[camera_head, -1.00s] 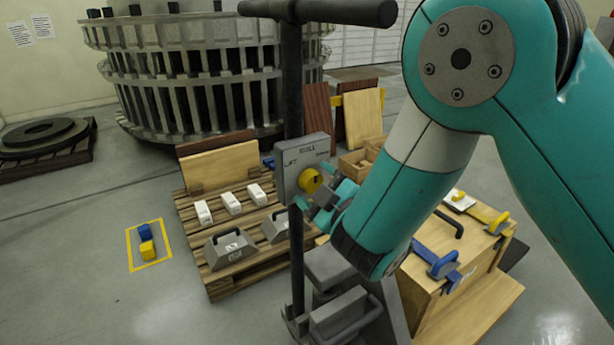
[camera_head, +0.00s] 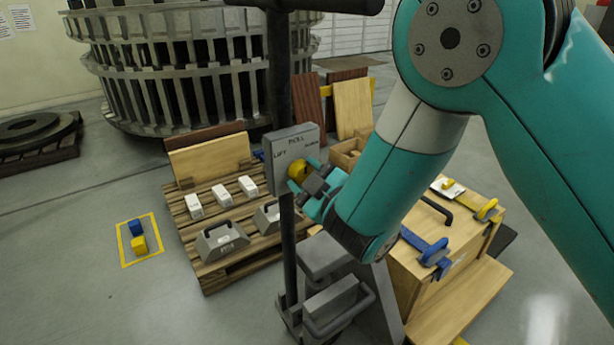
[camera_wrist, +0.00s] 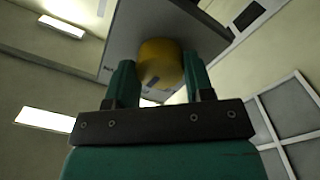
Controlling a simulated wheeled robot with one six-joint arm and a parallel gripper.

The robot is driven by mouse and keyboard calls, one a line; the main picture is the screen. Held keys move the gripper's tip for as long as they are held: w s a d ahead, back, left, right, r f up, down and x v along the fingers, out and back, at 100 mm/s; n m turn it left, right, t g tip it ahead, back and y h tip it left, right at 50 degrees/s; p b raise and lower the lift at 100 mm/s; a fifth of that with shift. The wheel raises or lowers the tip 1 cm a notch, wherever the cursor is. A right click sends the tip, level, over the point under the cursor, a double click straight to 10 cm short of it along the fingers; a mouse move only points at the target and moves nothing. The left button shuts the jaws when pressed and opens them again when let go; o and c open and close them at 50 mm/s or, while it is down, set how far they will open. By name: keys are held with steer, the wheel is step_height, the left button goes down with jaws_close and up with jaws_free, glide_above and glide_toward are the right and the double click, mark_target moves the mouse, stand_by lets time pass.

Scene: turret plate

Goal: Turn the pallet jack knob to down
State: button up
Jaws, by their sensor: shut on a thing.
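The yellow knob (camera_head: 298,172) sits on the face of a grey panel (camera_head: 284,150) on the pallet jack's dark upright post (camera_head: 279,88). The panel carries the words LIFT at the left and what looks like PULL at the top; the word at the right is too small to read. My gripper (camera_head: 308,180) is at the knob and hides part of it. In the wrist view the knob (camera_wrist: 160,62) is between the two green fingers (camera_wrist: 160,80), which are shut on it. The knob's pointer direction is not clear.
The jack's handlebar (camera_head: 330,5) is above. A wooden pallet (camera_head: 215,280) with white blocks and grey weights stands behind at the left. A wooden crate (camera_head: 396,285) with blue and yellow clamps is at the right. Open floor lies at the lower left.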

steer(key=m, duration=0.4)
steer(key=shift+r+m+p, duration=0.15)
steer(key=shift+m+p, duration=1.45)
steer(key=shift+m, duration=0.8)
steer(key=o, duration=0.9)
steer(key=shift+o, duration=0.2)
